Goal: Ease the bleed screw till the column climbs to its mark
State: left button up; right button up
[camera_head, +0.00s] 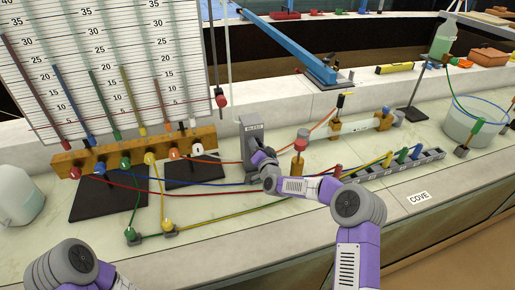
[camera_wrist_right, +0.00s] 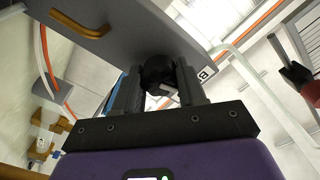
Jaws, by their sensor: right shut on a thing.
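A grey upright block with a label reading BLEED (camera_head: 251,128) stands on the bench right of the tube board. My right gripper (camera_head: 262,158) is at its front, low down. In the right wrist view my right gripper (camera_wrist_right: 160,92) is shut on a dark round bleed screw (camera_wrist_right: 158,72) under the grey block (camera_wrist_right: 105,22). The board (camera_head: 105,65) carries slanting coloured tubes over a numbered scale. A thin clear upright tube (camera_head: 229,55) stands right of it, near a red piece (camera_head: 221,100); I cannot tell its liquid level. My left gripper is out of view.
A wooden manifold (camera_head: 135,150) with coloured fittings stands below the board. Coloured hoses cross the bench to a grey rail of fittings (camera_head: 400,165). A blue lever arm (camera_head: 290,47) and a clear round tank (camera_head: 470,125) stand right. The front bench edge is mostly clear.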

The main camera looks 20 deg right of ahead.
jog(key=m+b, duration=0.2)
jog(key=b, duration=0.1)
jog(key=shift+f, duration=0.2)
jog(key=shift+r+m, duration=0.15)
jog(key=shift+m, duration=0.45)
jog(key=o, duration=1)
jog(key=shift+o, duration=0.2)
jog(key=shift+s, duration=0.15)
jog(key=s, duration=0.7)
jog(key=shift+s+d+p, duration=0.15)
jog(key=shift+p, duration=0.15)
